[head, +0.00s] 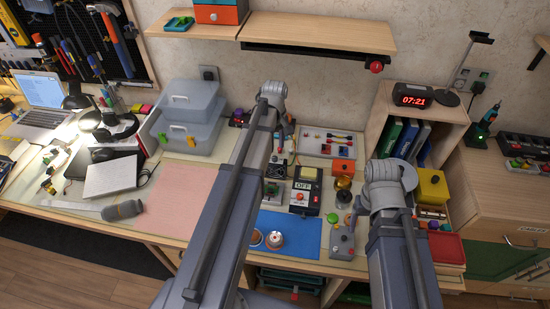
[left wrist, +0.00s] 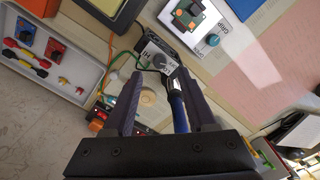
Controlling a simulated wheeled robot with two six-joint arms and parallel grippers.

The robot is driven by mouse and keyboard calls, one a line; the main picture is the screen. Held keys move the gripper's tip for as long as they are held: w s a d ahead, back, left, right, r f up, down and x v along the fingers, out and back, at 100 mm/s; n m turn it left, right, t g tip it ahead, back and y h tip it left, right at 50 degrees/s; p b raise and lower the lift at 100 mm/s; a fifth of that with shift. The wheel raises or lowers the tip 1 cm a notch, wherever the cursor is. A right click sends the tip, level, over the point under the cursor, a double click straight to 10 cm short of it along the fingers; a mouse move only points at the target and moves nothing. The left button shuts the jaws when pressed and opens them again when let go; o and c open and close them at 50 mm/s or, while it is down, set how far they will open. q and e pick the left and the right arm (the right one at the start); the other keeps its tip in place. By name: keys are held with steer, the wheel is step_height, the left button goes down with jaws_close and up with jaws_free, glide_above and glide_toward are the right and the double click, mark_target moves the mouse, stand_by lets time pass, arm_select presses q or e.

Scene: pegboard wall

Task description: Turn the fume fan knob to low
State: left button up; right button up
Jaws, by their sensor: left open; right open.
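The fume fan is a dark box (head: 277,168) with a grille, on the bench beside my left forearm. In the left wrist view the fan box (left wrist: 150,47) lies ahead of the fingers and carries a label reading "HI". A dark round knob (left wrist: 160,61) seems to sit beside that label; its pointer is too small to read. My left gripper (left wrist: 160,98) is open, its two dark fingers apart and short of the fan box. In the head view my left arm hides that gripper. My right gripper cannot be made out; only my right arm shows.
A box with a teal knob (left wrist: 213,40) stands near the fan. A pink mat (head: 180,197) is clear.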

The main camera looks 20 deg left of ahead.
mark_target(275, 157)
arm_select(q)
step_height(275, 157, down, 5)
steer(key=b, duration=0.4)
jaws_close()
stand_by(0.4)
